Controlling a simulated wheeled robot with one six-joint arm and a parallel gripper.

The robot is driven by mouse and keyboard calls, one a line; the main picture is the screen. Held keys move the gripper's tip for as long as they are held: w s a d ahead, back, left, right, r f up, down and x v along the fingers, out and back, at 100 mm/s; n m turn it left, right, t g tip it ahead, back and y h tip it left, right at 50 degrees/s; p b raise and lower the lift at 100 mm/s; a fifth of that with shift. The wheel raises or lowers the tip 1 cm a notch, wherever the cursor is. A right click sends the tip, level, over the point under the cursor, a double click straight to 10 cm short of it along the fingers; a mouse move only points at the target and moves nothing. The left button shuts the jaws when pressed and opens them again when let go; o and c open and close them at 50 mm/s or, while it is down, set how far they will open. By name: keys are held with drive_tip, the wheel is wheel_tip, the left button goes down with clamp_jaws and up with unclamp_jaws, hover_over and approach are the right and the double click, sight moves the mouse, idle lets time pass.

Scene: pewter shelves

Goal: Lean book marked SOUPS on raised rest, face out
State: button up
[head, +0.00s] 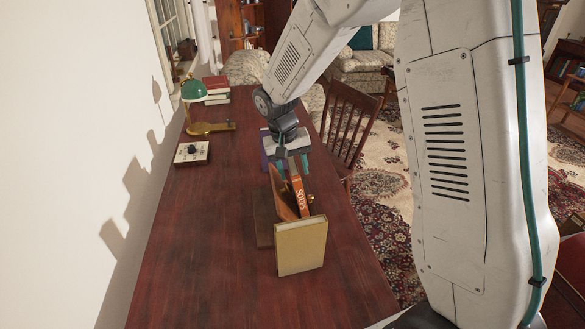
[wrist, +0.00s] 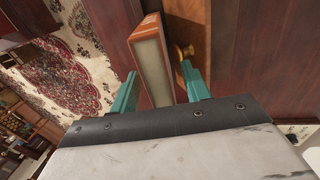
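The orange book marked SOUPS (head: 297,190) is near the middle of the dark red table, its lettered spine facing the head camera. In the wrist view the book (wrist: 153,65) lies between the two teal fingers of my gripper (wrist: 160,82). A narrow gap shows on each side, so my gripper (head: 293,166) looks open around it. A brown wooden rest (head: 281,196) with a slanted board and brass knob stands close beside the book. The board (wrist: 188,25) and knob (wrist: 183,52) also show in the wrist view. Whether book and rest touch is unclear.
A tan book (head: 301,247) stands upright in front of the rest. Partly hidden books (head: 268,143) stand behind my gripper. A green lamp (head: 197,95), a dial box (head: 191,154) and red books (head: 216,86) are farther back. A chair (head: 348,125) is at the right edge. The table's near left is clear.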

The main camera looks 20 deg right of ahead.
drive_tip(key=r, duration=0.2)
drive_tip(key=a+r, duration=0.1)
drive_tip(key=r, duration=0.4)
drive_tip(key=shift+w+a+r, duration=0.15)
drive_tip(key=shift+a+r, duration=0.05)
drive_tip(key=shift+r, duration=0.15)
idle(0.4)
drive_tip(key=shift+s+f+n, duration=0.15)
drive_tip(key=shift+s+n, duration=0.1)
drive_tip(key=shift+n, duration=0.05)
drive_tip(key=s+d+r, duration=0.1)
drive_tip(key=s+r, duration=0.2)
drive_tip(key=s, duration=0.7)
drive_tip(key=s+d+r+n+t+y, duration=0.1)
drive_tip(key=s+d+r, duration=0.1)
drive_tip(key=s, duration=0.9)
drive_tip(key=s+d+r+y, duration=0.1)
drive_tip(key=s+r, duration=0.4)
drive_tip(key=s, duration=0.5)
drive_tip(key=shift+s+d+n+t, duration=0.2)
drive_tip(key=shift+s+n+t, duration=0.1)
drive_tip(key=shift+s+t, duration=0.1)
drive_tip(key=shift+r, duration=0.1)
